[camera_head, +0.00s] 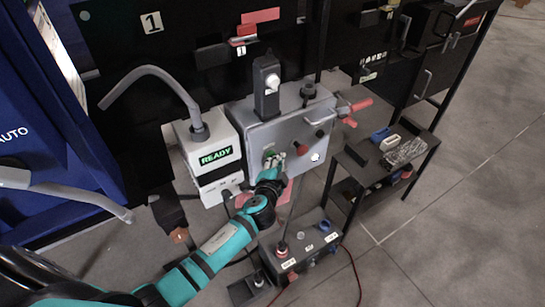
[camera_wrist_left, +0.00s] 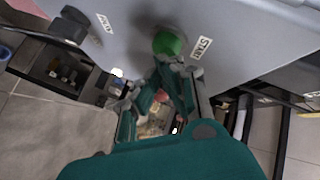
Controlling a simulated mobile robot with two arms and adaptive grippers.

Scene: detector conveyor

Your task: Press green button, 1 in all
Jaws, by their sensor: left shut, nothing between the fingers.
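The green button (camera_wrist_left: 168,43) sits on the front of a grey control box (camera_head: 318,108), beside a label that seems to read START. In the head view it is mostly hidden behind my left gripper (camera_head: 272,166), with a little green showing. My left gripper is shut and empty, its fingertips (camera_wrist_left: 170,64) at the green button in the left wrist view. They look very close to it or touching; I cannot tell which. My right gripper is not in view.
A white box with a READY display (camera_head: 215,157) stands left of the control box. A red-handled lever (camera_head: 357,106) sticks out at its right. A low box with knobs (camera_head: 300,245) is below. A small black table (camera_head: 370,165) stands at right, with open floor beyond.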

